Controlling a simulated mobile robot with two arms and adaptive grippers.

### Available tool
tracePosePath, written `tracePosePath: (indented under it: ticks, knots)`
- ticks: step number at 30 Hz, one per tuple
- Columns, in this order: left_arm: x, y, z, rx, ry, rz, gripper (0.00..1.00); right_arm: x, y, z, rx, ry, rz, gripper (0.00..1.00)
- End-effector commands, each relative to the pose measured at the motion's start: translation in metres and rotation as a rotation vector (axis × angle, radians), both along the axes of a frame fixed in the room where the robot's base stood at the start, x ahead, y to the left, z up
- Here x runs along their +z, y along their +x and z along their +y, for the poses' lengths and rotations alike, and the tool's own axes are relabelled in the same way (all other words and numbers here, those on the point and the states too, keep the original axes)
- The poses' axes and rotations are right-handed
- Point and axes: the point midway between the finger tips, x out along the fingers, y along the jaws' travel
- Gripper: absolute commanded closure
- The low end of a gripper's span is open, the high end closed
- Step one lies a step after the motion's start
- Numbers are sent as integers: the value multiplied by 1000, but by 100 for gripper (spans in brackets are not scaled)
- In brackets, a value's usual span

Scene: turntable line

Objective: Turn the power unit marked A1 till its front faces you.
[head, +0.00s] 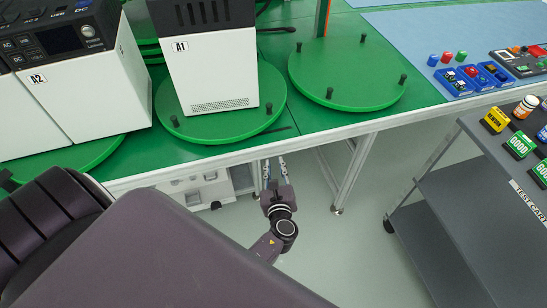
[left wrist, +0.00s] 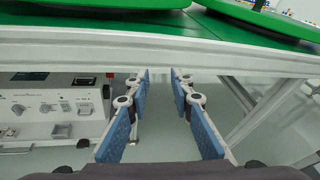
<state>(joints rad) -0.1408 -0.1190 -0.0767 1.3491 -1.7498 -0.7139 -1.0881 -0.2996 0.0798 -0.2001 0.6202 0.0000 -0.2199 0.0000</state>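The power unit marked A1 (head: 215,75) is a white box with a dark upper part. It stands upright on a round green turntable (head: 196,130). The side towards me has a perforated vent low down and dark slots above; no screen or knobs show on it. Its top is cut off by the picture edge. My left gripper (head: 274,162) is open and empty, below and in front of the table edge, apart from the unit. In the left wrist view its blue-padded fingers (left wrist: 160,76) point under the table edge with a clear gap between them. My right gripper is not in view.
Unit A2 (head: 88,95), with a screen and knob, stands at left. An empty turntable (head: 346,76) with black pegs is at right. The table's front rail (head: 300,145) is above my gripper. A grey test cart (head: 460,180) stands at right; floor lies clear between.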

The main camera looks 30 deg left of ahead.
Motion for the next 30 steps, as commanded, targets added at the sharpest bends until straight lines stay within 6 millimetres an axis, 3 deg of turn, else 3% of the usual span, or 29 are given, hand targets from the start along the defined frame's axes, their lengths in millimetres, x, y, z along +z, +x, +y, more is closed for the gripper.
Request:
tracePosePath:
  ticks: [6, 16, 20, 23, 26, 30]
  knots:
    - [-20, -6, -3, 5, -62, 13, 79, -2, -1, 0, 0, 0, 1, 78]
    - [-23, -7, -3, 6, -74, 14, 79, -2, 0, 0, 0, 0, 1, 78]
    - [-29, -10, -4, 8, -91, 19, 79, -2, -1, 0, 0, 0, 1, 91]
    - [-55, -21, -8, 20, -180, 40, 79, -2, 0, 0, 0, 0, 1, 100]
    - [-107, -48, -16, 65, -362, 79, 79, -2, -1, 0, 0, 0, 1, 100]
    - [-197, -114, -35, 223, -718, 140, 79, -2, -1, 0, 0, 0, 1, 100]
